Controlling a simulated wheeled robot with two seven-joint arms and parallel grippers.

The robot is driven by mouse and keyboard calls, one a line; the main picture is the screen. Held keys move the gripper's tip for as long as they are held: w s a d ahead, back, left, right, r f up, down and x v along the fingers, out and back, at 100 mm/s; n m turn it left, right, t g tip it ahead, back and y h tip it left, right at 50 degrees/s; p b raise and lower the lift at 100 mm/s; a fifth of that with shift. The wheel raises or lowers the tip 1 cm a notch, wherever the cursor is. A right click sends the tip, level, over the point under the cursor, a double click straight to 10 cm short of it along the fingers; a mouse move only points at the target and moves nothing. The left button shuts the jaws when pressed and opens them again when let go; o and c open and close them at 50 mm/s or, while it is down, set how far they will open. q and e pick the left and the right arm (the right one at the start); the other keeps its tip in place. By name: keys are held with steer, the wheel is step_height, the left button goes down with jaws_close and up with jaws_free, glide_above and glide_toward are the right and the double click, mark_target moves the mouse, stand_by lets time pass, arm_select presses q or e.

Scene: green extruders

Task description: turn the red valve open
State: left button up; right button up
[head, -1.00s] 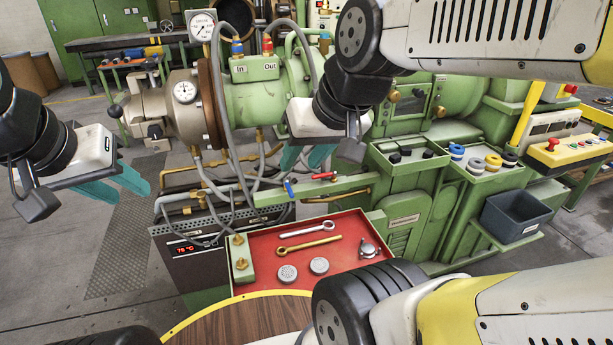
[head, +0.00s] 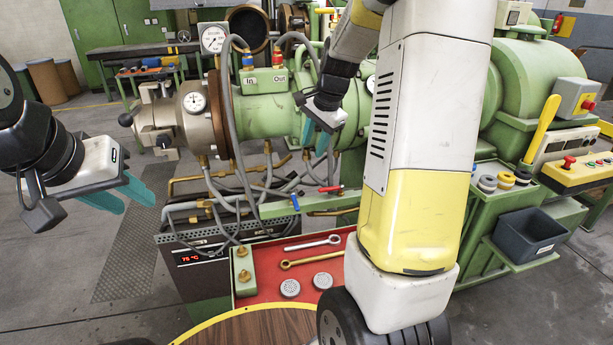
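The red valve lever (head: 331,189) lies roughly level on the green rail below the extruder barrel. A blue lever (head: 294,201) is just left of it, pointing down. My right gripper (head: 315,141) is in front of the barrel, above the red lever and apart from it. Its teal fingers point down, look parted and hold nothing visible. My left gripper (head: 128,199) hangs at the left over the floor, far from the valve, with its teal fingers apart and empty.
Grey hoses (head: 240,170) and brass fittings crowd the space left of the levers. A red tray (head: 270,283) with wrenches and round grey pieces lies below. My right arm covers much of the machine's middle. A dark grey bin (head: 530,236) stands at the right.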

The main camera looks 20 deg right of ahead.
mark_target(323, 189)
steer(key=w+d+f+m, duration=0.2)
steer(key=w+f, duration=0.1)
steer(key=f, duration=0.4)
steer(key=w+d+f+m+g+h, duration=0.1)
steer(key=w+d+f+m, duration=0.1)
steer(key=f, duration=0.6)
steer(key=w+d+f+m, duration=0.2)
steer(key=w+d+f, duration=0.1)
steer(key=w+f, duration=0.3)
steer(key=shift+w+d+f+g+h, duration=0.1)
steer(key=shift+f+g+h, duration=0.05)
steer(key=shift+f, duration=0.35)
steer(key=shift+w+d+f+g+h, duration=0.1)
steer(key=shift+f+g+h, duration=0.05)
steer(key=shift+f, duration=0.35)
steer(key=shift+c, duration=0.3)
jaws_close()
